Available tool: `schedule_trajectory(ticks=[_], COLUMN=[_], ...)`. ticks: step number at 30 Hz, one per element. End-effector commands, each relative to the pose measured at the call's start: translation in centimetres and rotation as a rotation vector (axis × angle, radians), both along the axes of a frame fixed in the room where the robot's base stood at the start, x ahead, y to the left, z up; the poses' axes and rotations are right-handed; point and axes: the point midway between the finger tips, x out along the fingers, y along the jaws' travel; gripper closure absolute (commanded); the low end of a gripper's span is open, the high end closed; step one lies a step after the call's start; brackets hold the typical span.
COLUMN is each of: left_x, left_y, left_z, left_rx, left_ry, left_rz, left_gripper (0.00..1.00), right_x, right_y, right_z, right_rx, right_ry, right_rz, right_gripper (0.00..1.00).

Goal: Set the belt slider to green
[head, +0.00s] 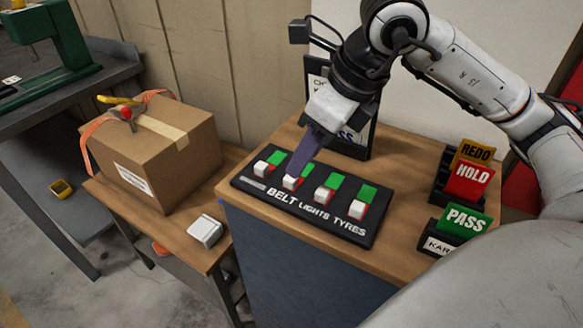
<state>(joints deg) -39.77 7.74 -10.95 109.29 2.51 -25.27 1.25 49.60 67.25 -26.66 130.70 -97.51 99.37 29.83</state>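A black slider panel (345,228) lies on the wooden top of a cabinet. It has several sliders, each with a green part at the far end and a red part at the near end. The belt slider's white knob (291,183) is at its near, red end, above the word BELT. My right gripper (296,174) points down at this knob, its dark fingertips at or just behind it. The fingers show as one narrow wedge and look shut, with nothing seen between them. They hide most of the belt slider's green part. My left gripper is out of view.
The other knobs, such as the lights knob (324,194) and tyres knob (356,209), also sit near. A framed sign (362,141) stands behind the panel. REDO, HOLD (469,181) and PASS (464,221) cards stand at right. A cardboard box (150,150) sits left.

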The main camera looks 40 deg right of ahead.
Motion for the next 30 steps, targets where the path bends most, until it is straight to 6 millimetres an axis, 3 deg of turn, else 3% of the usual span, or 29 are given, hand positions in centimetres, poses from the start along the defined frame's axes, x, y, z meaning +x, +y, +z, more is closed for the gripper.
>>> schedule_trajectory(ticks=[3,9,21,27,30], left_x=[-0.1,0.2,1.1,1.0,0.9], left_y=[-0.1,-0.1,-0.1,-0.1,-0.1], left_z=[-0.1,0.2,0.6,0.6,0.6], left_rx=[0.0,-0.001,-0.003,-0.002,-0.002], left_ry=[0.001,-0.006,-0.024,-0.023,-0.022], left_rz=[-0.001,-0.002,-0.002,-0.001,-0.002], left_gripper=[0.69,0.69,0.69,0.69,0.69], right_x=[0.7,1.7,2.1,2.1,2.1], right_y=[0.4,0.8,0.9,0.9,0.9], right_z=[-2.2,-4.6,-5.4,-5.4,-5.4], right_rx=[0.003,0.004,0.004,0.004,0.004], right_ry=[0.005,0.004,0.0,0.0,0.0], right_rz=[0.0,0.002,0.002,0.002,0.002], right_gripper=[0.64,0.64,0.64,0.96,1.0])
